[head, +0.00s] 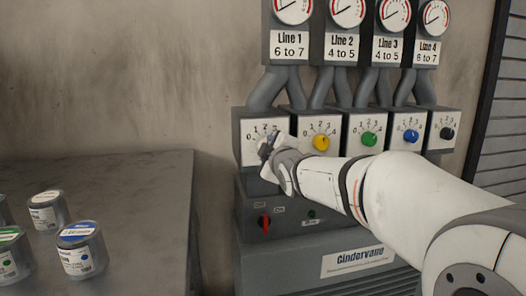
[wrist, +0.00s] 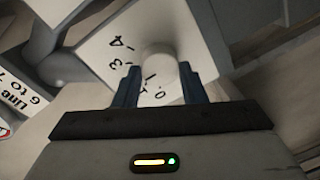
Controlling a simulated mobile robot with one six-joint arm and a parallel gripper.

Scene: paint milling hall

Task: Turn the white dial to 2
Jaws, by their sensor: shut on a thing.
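In the head view my gripper (head: 268,149) covers the dial.
To the right are boxes with a yellow dial (head: 321,143), a green dial (head: 369,139), a blue dial (head: 411,136) and a black dial (head: 447,133). Gauges and pipes are above, a red switch (head: 265,222) below. Paint cans (head: 81,248) stand on the grey bench (head: 130,190) at left.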

